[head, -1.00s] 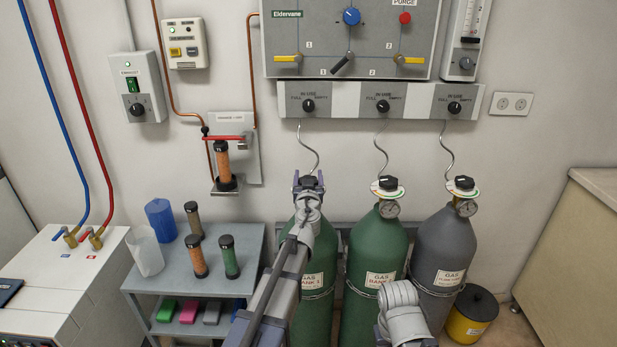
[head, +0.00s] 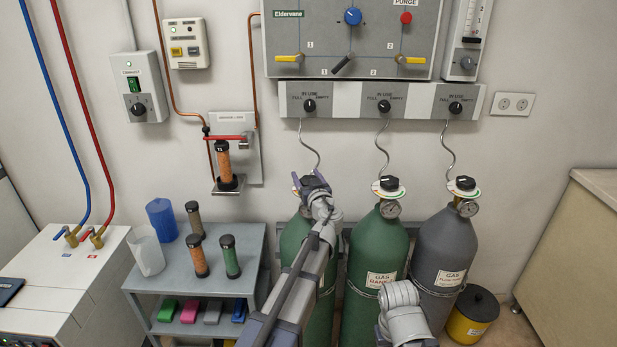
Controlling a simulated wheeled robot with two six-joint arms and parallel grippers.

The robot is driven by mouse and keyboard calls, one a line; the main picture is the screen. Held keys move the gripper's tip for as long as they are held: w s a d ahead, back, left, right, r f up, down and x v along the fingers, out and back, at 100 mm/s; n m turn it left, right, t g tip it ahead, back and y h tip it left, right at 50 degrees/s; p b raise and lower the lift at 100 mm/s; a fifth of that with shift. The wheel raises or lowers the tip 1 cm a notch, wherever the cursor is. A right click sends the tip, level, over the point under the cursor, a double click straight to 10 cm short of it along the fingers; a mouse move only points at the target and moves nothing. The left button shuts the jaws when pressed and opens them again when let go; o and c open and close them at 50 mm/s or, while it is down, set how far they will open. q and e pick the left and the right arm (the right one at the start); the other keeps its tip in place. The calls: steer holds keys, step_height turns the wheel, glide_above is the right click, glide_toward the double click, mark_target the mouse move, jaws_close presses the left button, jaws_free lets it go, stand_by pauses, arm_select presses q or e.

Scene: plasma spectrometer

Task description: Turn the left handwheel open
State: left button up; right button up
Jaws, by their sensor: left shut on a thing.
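The left handwheel (head: 307,182) is a dark knob on top of the left green gas cylinder (head: 293,240). My left gripper (head: 312,181) is at this knob, its purple fingers shut on it and turned at a slant. The fingers and wrist hide much of the handwheel and its dial. My left arm covers the front of that cylinder. Part of my right arm shows at the bottom, in front of the middle cylinder, but its gripper is not visible.
The middle green cylinder (head: 374,255) and the grey cylinder (head: 443,250) stand to the right, each with a black handwheel and gauge. A grey shelf cart (head: 180,282) with small columns stands left. A yellow bin (head: 468,325) is at the right.

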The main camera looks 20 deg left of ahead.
arm_select(q)
steer(key=n+g+y, duration=0.3)
steer(key=g+y, duration=0.1)
steer(key=a+n+g+y, duration=0.1)
steer(key=n+g+y, duration=0.1)
steer(key=shift+s+n, duration=0.3)
steer(key=shift+s+a+n+g+y, duration=0.1)
steer(key=shift+s+n+g+y, duration=0.2)
steer(key=shift+n+g, duration=0.45)
steer(key=shift+s+n+g+y, duration=0.15)
steer(key=shift+n+g+y, duration=0.25)
steer(key=shift+g, duration=0.65)
steer(key=shift+s+a+n+g+y, duration=0.1)
steer(key=shift+s+n+g+y, duration=0.2)
steer(key=shift+n+g, duration=0.5)
steer(key=shift+g, duration=0.3)
steer(key=o, duration=1.3)
steer(key=d, duration=0.2)
steer(key=s+d, duration=0.1)
steer(key=d, duration=0.4)
steer(key=shift+s+d, duration=0.25)
steer(key=shift+d, duration=0.05)
